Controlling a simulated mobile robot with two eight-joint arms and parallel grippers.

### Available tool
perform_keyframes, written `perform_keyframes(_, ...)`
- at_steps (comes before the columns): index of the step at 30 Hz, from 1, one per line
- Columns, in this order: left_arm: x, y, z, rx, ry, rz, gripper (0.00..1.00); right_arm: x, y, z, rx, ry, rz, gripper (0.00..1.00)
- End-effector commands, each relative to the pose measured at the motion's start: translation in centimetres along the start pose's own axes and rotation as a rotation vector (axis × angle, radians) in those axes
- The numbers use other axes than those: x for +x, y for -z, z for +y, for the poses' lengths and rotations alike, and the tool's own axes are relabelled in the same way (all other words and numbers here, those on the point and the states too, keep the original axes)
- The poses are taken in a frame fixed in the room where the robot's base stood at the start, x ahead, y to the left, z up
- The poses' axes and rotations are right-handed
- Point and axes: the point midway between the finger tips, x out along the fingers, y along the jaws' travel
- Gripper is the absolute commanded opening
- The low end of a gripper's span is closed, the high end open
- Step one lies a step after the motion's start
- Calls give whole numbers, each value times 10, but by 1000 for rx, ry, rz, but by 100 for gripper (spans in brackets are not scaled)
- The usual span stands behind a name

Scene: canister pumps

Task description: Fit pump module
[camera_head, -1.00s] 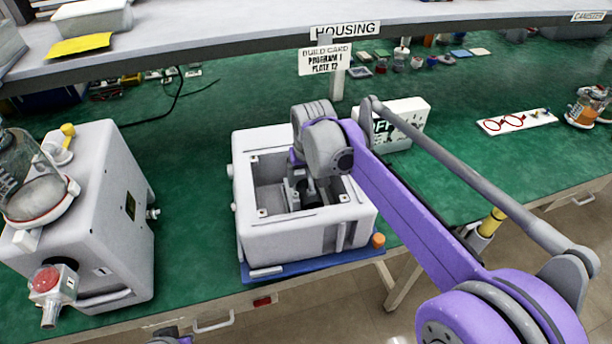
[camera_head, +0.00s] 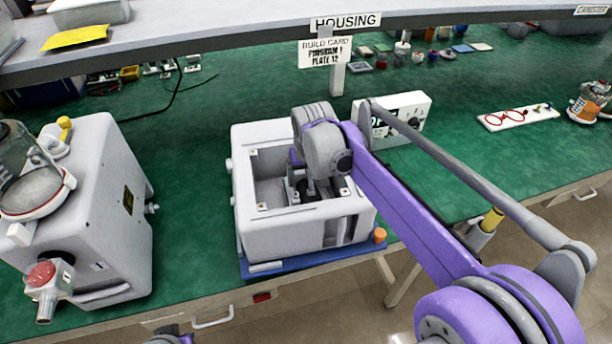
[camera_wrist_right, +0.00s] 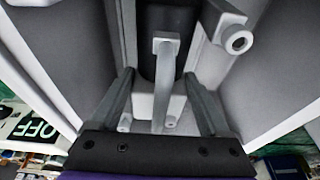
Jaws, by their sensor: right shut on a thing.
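The white open-topped housing (camera_head: 268,222) stands on a blue plate (camera_head: 320,258) on the green bench. My right gripper (camera_head: 312,190) reaches down inside it, and its fingertips are largely hidden by the wrist and walls. In the right wrist view the fingers (camera_wrist_right: 163,100) stand on both sides of the pump module, which shows a dark rounded body (camera_wrist_right: 168,28), a grey upright bar and a pale block. The gripper is shut on this module, within the housing walls. Whether the module touches the housing floor cannot be told.
A white machine with a glass jar (camera_head: 118,210) and a red knob stands at left. A shelf edge (camera_head: 230,48) with a HOUSING label runs above. Green bench is clear between machine and housing.

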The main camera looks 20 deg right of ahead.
Motion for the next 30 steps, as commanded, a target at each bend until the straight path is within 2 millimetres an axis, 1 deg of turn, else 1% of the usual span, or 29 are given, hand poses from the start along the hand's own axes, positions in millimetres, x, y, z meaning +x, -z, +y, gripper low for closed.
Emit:
perform_keyframes(24,10,-6,0,0,0,-4,0,18,-5,0,0,0,1,0)
perform_keyframes(25,10,-6,0,0,0,-4,0,18,-5,0,0,0,1,83)
perform_keyframes(27,9,-6,0,0,0,-4,0,18,-4,0,0,0,1,96)
perform_keyframes(28,9,-6,0,0,0,-4,0,18,-4,0,0,0,1,100)
perform_keyframes(30,9,-6,0,0,0,-4,0,18,-5,0,0,0,0,100)
